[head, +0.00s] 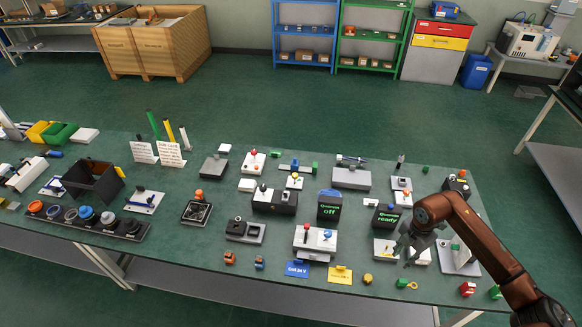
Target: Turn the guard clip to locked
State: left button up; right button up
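My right gripper (404,254) shows at the right of the bench in the head view, at the end of a brown arm from the lower right. It points down and left, fingers apart and seemingly empty, above or beside a white base (384,249) that it partly hides. I cannot pick out the guard clip for sure at this size. A black display with green text ending in "off" (329,207) stands left of the gripper. A similar display reading "ready" (386,218) stands just behind it. My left gripper is not in view.
The green bench (200,255) is crowded with small fixtures. A white bracket (461,257) stands right of the gripper. A blue card (297,269), a yellow card (340,274) and a green-and-yellow key-like piece (406,284) lie near the front edge.

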aim_at(199, 193)
jog(key=u, duration=0.35)
jog(key=i, duration=0.65)
jog(key=u, duration=1.05)
jog(key=i, duration=0.5)
jog(key=u, duration=0.6)
